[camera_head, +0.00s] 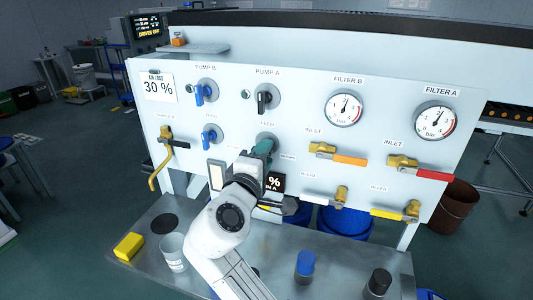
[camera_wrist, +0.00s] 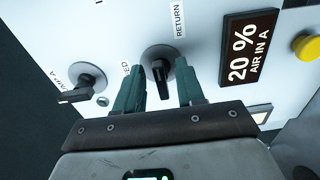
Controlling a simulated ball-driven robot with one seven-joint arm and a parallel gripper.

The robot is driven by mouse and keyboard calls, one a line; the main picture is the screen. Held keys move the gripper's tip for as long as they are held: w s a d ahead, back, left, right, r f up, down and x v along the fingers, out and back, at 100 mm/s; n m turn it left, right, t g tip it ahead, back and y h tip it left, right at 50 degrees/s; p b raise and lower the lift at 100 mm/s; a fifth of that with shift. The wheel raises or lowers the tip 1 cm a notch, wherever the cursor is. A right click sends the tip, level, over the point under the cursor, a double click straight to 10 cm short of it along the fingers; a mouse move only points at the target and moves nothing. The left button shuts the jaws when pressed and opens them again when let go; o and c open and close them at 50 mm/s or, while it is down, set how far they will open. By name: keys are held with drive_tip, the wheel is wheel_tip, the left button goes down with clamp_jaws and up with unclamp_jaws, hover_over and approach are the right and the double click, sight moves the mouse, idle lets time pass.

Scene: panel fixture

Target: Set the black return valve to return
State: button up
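The black return valve (camera_wrist: 161,71) is on the white panel, with a round grey base and a black lever pointing toward the bottom of the wrist view. A FEED label is left of it and a RETURN label (camera_wrist: 178,20) is above and right of it. My gripper (camera_wrist: 160,92) is open, its two green fingers on either side of the lever. A gap shows between lever and fingers; I cannot tell if either touches. In the head view my gripper (camera_head: 261,152) is at the panel below PUMP A and hides most of the valve.
The black PUMP A knob (camera_head: 265,98) is above, and a blue valve (camera_head: 210,137) is to the left. A display reading 20 % AIR IN A (camera_wrist: 248,46) is close beside. Yellow-bodied inlet valves (camera_head: 322,149) are to the right. A cup (camera_head: 172,252) and bottles stand on the bench below.

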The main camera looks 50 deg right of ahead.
drive_tip(key=v, duration=0.9)
drive_tip(key=shift+b, duration=0.35)
